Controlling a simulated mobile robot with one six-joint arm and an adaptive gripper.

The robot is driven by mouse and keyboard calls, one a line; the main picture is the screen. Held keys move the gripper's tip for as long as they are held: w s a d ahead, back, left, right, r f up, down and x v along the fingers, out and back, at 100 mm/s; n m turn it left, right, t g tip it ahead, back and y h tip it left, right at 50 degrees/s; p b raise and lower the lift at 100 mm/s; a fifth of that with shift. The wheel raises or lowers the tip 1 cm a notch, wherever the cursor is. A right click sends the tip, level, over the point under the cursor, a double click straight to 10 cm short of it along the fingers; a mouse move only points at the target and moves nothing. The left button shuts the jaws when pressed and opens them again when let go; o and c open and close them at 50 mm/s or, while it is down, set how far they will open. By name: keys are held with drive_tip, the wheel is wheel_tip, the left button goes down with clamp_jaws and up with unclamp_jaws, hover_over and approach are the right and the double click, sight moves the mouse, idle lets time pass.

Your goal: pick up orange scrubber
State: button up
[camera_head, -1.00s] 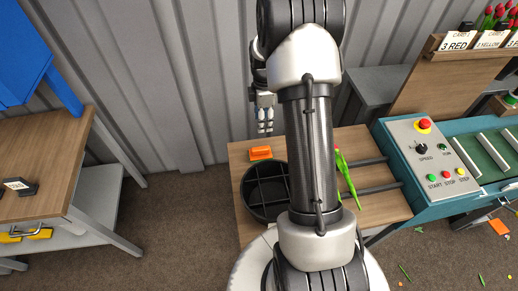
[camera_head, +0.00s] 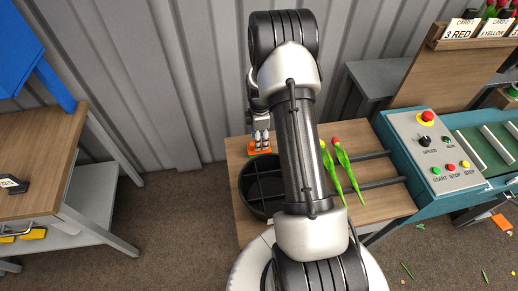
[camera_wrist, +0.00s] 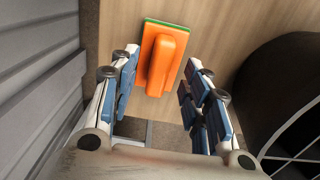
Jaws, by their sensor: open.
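The orange scrubber (camera_wrist: 163,58) lies on the wooden table, with a raised orange handle and a green edge along its base. In the head view the scrubber (camera_head: 259,148) is at the table's far left, just behind the round dark bin, partly covered by my gripper. My gripper (camera_head: 260,136) is above it, fingers pointing down. In the wrist view my gripper (camera_wrist: 163,80) is open, with one finger on each side of the scrubber and visible gaps between. Nothing is held.
A round dark divided bin (camera_head: 245,187) stands close to the scrubber. Green-stemmed tulips (camera_head: 346,172) lie on the table (camera_head: 385,205) to the right of my arm. A teal control machine (camera_head: 432,150) is at the right. The corrugated wall (camera_head: 190,80) is close behind the table.

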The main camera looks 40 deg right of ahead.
wheel_tip(320, 180, down, 3)
drive_tip(key=shift+w+a+f+b, duration=0.1)
drive_tip(key=shift+b, duration=0.25)
clamp_jaws()
